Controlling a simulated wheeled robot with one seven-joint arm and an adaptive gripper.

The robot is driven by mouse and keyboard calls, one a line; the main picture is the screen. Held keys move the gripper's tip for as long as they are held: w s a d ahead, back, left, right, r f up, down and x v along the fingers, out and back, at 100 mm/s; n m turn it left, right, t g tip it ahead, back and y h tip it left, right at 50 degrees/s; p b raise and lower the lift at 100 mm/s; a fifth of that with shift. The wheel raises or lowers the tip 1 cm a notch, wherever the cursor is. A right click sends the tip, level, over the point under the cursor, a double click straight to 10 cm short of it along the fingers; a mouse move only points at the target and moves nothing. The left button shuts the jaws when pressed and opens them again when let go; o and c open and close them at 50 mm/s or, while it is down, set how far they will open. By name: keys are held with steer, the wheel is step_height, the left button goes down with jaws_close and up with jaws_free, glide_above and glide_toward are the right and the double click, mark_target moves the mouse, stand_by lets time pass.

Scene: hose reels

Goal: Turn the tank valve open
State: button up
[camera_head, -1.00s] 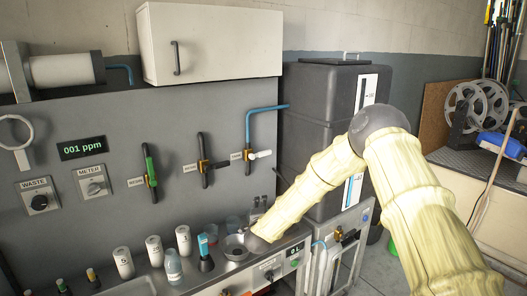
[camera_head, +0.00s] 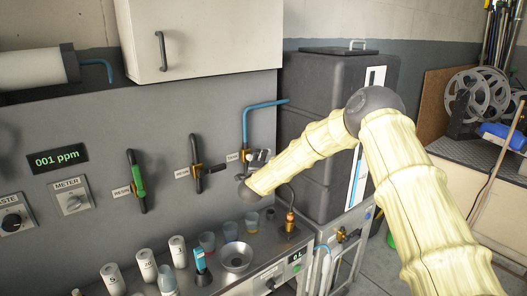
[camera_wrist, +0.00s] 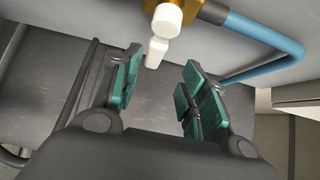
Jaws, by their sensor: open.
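The tank valve is a brass fitting (camera_head: 247,156) on the grey panel, on the blue pipe that runs to the dark tank. Its white handle (camera_wrist: 158,48) shows in the wrist view at the top, with its end near the gap between my fingertips. In the head view my gripper (camera_head: 258,163) is at the valve and hides most of the handle. My gripper (camera_wrist: 163,75) is open, its green pads apart and nothing held. I cannot tell whether a finger touches the handle.
The blue pipe (camera_wrist: 262,40) passes close to the right finger. Cups, bottles and a metal bowl (camera_head: 236,258) stand on the counter below. The dark tank (camera_head: 322,130) is to the right.

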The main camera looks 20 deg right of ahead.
steer(key=x, duration=0.2)
steer(key=p+x, duration=0.1)
steer(key=x, duration=0.1)
steer(key=p+x, duration=0.1)
steer(key=x, duration=0.1)
steer(key=shift+w+f, duration=0.15)
steer(key=shift+f, duration=0.1)
steer(key=shift+w+d+f, duration=0.25)
steer(key=shift+w, duration=0.45)
steer(key=shift+s+r, duration=0.1)
jaws_close()
